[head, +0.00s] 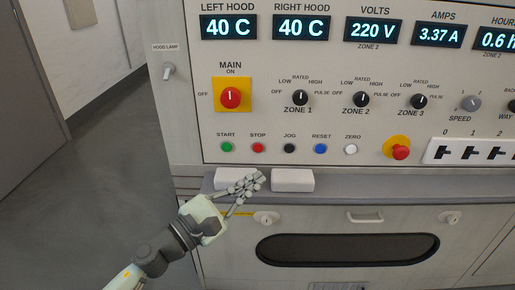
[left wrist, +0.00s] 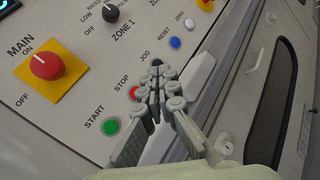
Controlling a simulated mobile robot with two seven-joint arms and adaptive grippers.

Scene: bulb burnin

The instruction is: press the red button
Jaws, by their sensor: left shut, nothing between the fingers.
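The red STOP button (head: 258,147) is a small round button in the row under the dials. It also shows in the left wrist view (left wrist: 133,92), partly hidden by my fingers. A larger red mushroom button (head: 400,152) sits on a yellow disc further right. My left gripper (head: 262,177) is shut and empty, its fingertips below the STOP button in the head view. In the left wrist view its tips (left wrist: 157,72) overlap the panel between STOP and the black JOG button (left wrist: 157,62). Contact with the panel cannot be told. My right gripper is not in view.
The green START button (head: 227,147) is left of STOP; black, blue and white buttons lie to the right. A red MAIN knob (head: 231,97) on a yellow plate is above. A grey ledge (head: 350,182) with white blocks juts out below the buttons.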

